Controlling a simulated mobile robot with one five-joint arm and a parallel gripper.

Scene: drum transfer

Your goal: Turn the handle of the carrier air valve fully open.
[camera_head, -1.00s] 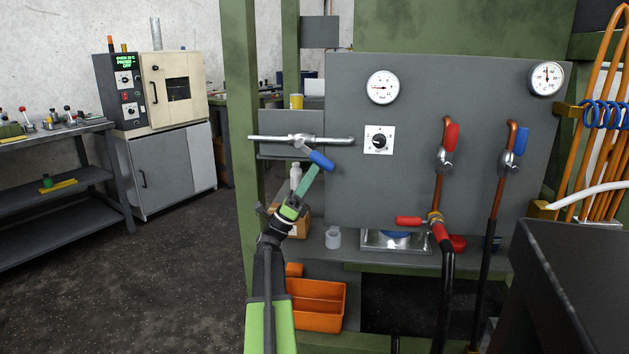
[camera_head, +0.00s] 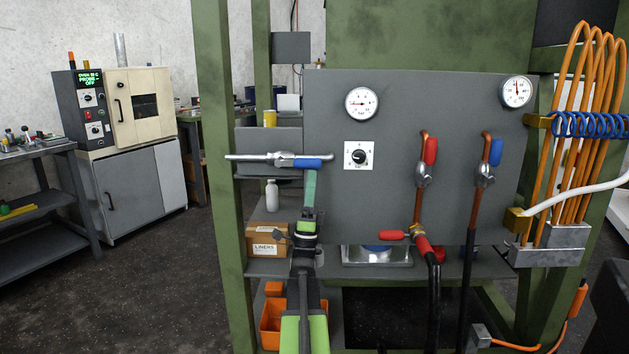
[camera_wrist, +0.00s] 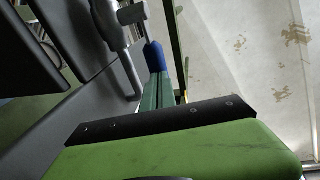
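A valve sits on the horizontal metal pipe (camera_head: 250,157) at the panel's left. Its blue handle (camera_head: 308,163) lies roughly level, in line with the pipe. No label naming it is readable. My gripper (camera_head: 310,175) reaches up from below, its teal fingers at the underside of the handle near its outer end. In the wrist view the teal fingers (camera_wrist: 157,78) lie close together and appear shut, with their tips at the blue handle (camera_wrist: 154,57). They seem to touch it from beside rather than around it; exact contact is hard to tell.
The grey panel (camera_head: 390,205) carries two gauges, a knob (camera_head: 358,156), and valves with red (camera_head: 430,151) and blue (camera_head: 495,152) handles. A red-handled valve (camera_head: 395,235) is lower down.

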